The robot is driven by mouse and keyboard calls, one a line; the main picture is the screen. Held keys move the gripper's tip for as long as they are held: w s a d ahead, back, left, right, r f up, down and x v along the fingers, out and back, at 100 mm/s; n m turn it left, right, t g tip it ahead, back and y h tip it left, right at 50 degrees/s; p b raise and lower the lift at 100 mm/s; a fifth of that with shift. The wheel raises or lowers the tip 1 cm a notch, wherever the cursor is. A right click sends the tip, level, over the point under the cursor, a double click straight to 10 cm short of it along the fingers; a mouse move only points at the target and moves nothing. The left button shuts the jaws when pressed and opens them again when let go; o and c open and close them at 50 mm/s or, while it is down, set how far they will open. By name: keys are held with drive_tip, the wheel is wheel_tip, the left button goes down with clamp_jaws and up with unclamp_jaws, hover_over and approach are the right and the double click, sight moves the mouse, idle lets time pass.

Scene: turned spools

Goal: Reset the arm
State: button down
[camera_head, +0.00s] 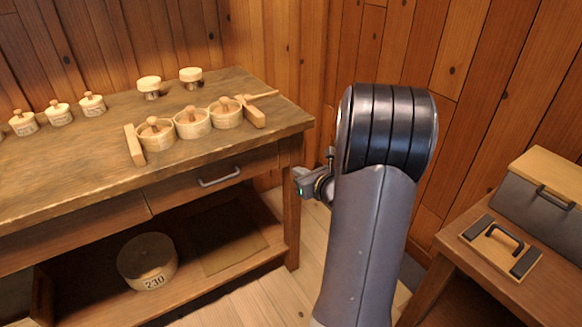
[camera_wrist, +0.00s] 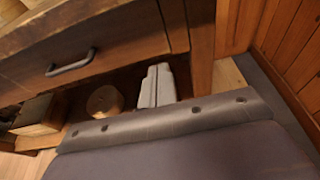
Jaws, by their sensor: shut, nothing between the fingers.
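My arm stands upright in the middle of the head view, its dark ribbed joint (camera_head: 388,130) at the top and a grey link below. A small grey end part of the arm (camera_head: 306,183) pokes out to its left, beside the workbench's right corner; the rest is hidden behind the arm. In the wrist view my gripper (camera_wrist: 157,72) shows as two pale grey fingers side by side, shut with nothing between them. The fingers show in front of the space under the bench drawer. They appear apart from the bench.
The wooden workbench (camera_head: 90,180) at left carries several lidded round boxes and turned knobs. Its drawer handle (camera_head: 219,177) faces me. A round box marked 230 (camera_head: 148,262) sits on the lower shelf. A side table (camera_head: 465,262) at right holds a handled board (camera_head: 500,247) and a grey case (camera_head: 545,205).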

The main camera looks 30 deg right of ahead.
drive_tip(key=shift+v, duration=1.1)
drive_tip(key=shift+f, duration=0.1)
